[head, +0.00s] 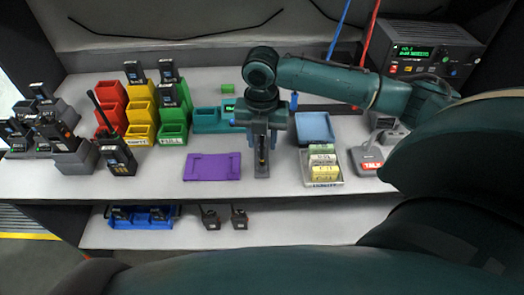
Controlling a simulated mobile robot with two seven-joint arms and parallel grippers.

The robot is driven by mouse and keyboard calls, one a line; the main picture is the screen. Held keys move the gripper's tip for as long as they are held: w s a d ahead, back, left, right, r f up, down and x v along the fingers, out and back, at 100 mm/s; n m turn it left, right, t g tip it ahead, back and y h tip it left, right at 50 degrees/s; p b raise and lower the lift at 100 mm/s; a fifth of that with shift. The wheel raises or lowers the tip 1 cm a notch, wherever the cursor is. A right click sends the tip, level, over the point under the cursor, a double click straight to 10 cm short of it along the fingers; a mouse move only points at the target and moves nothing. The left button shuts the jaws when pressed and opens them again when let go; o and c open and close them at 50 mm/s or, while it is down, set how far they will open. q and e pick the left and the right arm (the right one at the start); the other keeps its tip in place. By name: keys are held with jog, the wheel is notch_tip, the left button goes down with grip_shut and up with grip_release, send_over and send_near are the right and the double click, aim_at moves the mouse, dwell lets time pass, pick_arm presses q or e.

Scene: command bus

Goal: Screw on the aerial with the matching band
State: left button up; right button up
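My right gripper (262,141) points down over the middle of the counter, just right of a purple mat (213,167). A slim dark piece with a yellowish mark (262,156) shows between and below its fingers, above a grey patch; I cannot tell whether the fingers grip it. A handheld radio (119,160) with a black aerial (101,113) stands left of the mat, in front of the bins. Tall blue (339,30) and red (370,32) rods rise at the back right. My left gripper is not in view.
Red (107,118), yellow (139,132) and green (173,132) bins stand at back left, with several radios in chargers beside them. A card tray (322,183), a blue tray (315,128) and a desk microphone (367,162) stand right. A radio set (420,50) is behind.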

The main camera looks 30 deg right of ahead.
notch_tip(320, 180, down, 2)
jog(key=shift+c, duration=0.6)
grip_shut()
